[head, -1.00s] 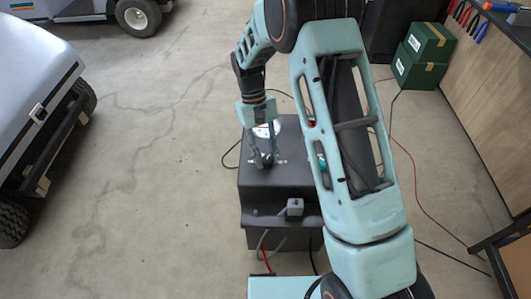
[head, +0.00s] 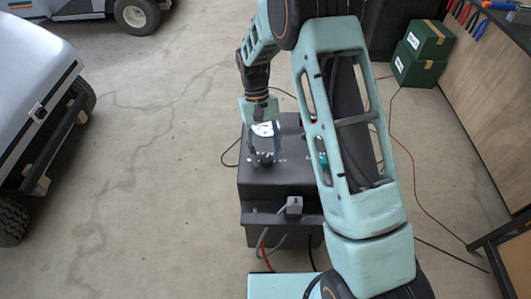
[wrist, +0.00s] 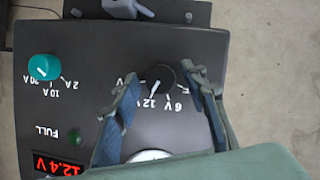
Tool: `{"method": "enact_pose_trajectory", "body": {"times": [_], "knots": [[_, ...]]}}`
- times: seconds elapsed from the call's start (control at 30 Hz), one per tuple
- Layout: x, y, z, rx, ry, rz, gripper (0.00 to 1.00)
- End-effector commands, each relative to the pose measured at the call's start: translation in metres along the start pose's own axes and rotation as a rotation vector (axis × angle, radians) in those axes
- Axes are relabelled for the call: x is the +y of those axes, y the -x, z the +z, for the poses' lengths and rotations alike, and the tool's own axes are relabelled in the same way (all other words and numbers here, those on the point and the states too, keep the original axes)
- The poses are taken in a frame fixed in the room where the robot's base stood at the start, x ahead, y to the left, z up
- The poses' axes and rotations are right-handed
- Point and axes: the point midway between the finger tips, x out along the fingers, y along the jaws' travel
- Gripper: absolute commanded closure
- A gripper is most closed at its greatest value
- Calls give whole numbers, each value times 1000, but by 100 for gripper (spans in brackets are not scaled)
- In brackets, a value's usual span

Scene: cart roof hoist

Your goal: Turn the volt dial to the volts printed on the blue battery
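The volt dial (wrist: 161,77) is a black knob on the dark charger's top panel (wrist: 90,105). In the wrist view, where the lettering is upside down, its white pointer line aims toward the 12 V mark. The 6 V mark lies to the right of it. My gripper (wrist: 163,78) is open, with one finger on each side of the dial and gaps between them and the knob. In the head view my gripper (head: 264,160) is over the charger's top. I see no blue battery in either view.
A teal amp knob (wrist: 44,68), a green FULL light (wrist: 75,137) and a red display (wrist: 58,163) reading 12.4 V are on the same panel. Cables run over the floor. A cart (head: 40,85) stands at left, green boxes (head: 420,55) at back right.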

Motion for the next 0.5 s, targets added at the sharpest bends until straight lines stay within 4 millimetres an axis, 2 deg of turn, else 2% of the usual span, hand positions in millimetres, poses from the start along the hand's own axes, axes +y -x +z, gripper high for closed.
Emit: {"method": "enact_pose_trajectory", "body": {"times": [0.3,0.37,0.5], "knots": [[0,2,0,1,0,0,57],[0,7,-1,3,0,0,57],[0,28,-1,5,1,0,57]]}}
